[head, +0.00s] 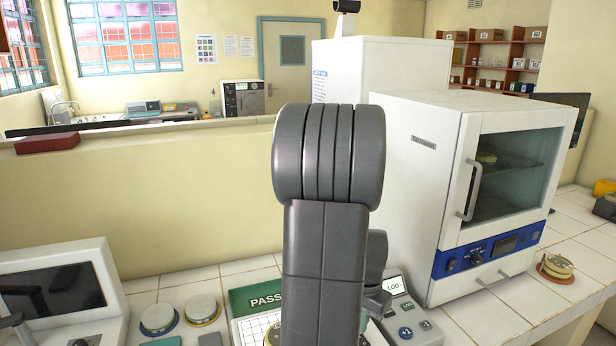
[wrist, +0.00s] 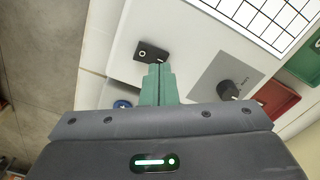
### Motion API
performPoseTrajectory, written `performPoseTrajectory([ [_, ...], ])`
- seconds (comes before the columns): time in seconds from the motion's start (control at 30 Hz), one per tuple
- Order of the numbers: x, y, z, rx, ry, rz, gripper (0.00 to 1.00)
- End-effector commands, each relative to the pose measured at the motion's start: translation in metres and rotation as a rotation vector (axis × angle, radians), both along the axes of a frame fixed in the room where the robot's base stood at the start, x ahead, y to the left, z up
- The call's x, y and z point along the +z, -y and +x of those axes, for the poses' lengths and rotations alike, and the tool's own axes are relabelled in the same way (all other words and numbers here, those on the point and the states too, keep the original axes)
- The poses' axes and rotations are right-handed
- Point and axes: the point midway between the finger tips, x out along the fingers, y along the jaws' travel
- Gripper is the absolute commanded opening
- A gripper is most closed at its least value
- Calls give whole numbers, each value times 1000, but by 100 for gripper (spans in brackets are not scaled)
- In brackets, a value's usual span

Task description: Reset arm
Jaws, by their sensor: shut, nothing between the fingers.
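My gripper (wrist: 158,72) shows in the wrist view with its green fingers pressed together and nothing between them. The fingers point at a white device panel (wrist: 180,40), with their tips beside a black rocker switch (wrist: 151,52). I cannot tell whether they touch it. In the head view my grey arm stands upright in the middle, and the gripper cannot be made out there. The arm hides part of the counter and of the white incubator (head: 405,150) behind it. The incubator's glass door (head: 510,165) looks shut, and a dish (head: 487,158) sits on a shelf inside.
Two lidded dishes (head: 202,308) (head: 159,318) stand at front left beside a white monitor-like device (head: 110,275). A green PASS tray (head: 254,298) and a keypad device (head: 405,318) flank my arm. A dish stack (head: 556,267) sits right of the incubator; tiles around it are clear.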

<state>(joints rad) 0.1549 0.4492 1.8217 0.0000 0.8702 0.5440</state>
Motion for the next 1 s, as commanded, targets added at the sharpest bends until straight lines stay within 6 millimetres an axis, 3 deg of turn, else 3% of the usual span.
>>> performPoseTrajectory([
  [0.03, -11, 0, 0, 0, -1, 0, 0],
  [0.2, -22, 0, 0, 0, -1, 1, 0],
  [0.6, -20, 0, 0, 0, -1, 1, 0],
  [0.77, -11, 0, 0, 0, 0, 0, 0],
  [1.0, 20, 0, 0, 0, 1, -1, 0],
])
